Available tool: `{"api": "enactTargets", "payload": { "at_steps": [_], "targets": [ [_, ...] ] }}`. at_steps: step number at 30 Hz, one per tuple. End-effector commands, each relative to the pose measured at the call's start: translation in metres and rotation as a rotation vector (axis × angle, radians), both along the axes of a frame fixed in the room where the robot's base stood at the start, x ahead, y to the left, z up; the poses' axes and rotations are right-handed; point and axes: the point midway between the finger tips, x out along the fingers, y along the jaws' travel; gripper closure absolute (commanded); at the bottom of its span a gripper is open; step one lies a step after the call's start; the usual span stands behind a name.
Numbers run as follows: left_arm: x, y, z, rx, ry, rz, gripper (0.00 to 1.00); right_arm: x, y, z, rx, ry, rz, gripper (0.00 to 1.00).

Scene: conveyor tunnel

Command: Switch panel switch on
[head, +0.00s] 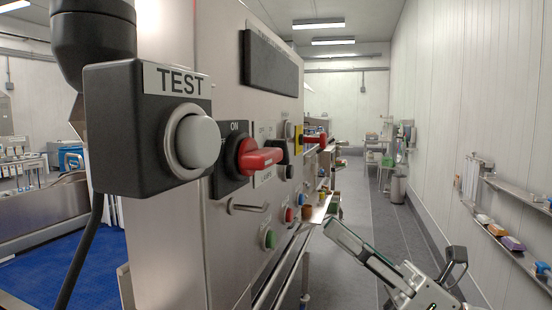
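The panel switch (260,157) is a red rotary handle on a black plate on the side of a steel control panel (190,240). "ON" is printed above it, and a partly hidden label is to its left. The handle sticks out to the right and lies roughly level; I cannot tell its exact setting. My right gripper (396,243) is at the lower right, empty, with its fingers spread wide. It is below and to the right of the switch, apart from the panel. My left gripper is not in view.
A black box with a grey TEST button (198,142) stands close in front, left of the switch. A second red handle (315,138), green button (269,239) and metal bar handle (248,207) are on the panel. The grey aisle floor (365,195) is open; wall shelves (510,245) line the right.

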Motion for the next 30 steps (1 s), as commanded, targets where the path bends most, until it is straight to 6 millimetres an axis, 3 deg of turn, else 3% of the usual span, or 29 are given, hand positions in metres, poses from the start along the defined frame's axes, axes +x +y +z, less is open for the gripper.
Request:
{"api": "enactTargets", "payload": {
  "at_steps": [1, 6, 9, 15, 23, 30],
  "targets": [
    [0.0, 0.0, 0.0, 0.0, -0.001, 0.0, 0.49, -0.015, 0.008, 0.025, -0.095, -0.162, -0.026, 0.71],
    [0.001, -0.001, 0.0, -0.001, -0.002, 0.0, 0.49, -0.057, 0.031, 0.07, -0.402, -0.67, -0.142, 0.71],
    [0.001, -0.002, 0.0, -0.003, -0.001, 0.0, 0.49, -0.073, 0.038, 0.088, -0.574, -0.953, -0.23, 0.71],
    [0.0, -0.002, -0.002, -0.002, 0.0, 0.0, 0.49, -0.086, 0.035, 0.113, -0.854, -1.379, -0.402, 0.71],
    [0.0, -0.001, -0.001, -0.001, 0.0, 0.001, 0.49, -0.086, 0.029, 0.129, -1.003, -1.585, -0.506, 0.71],
    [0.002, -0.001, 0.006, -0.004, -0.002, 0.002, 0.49, -0.079, 0.056, 0.131, -1.004, -1.596, -0.509, 0.71]
  ]
}}
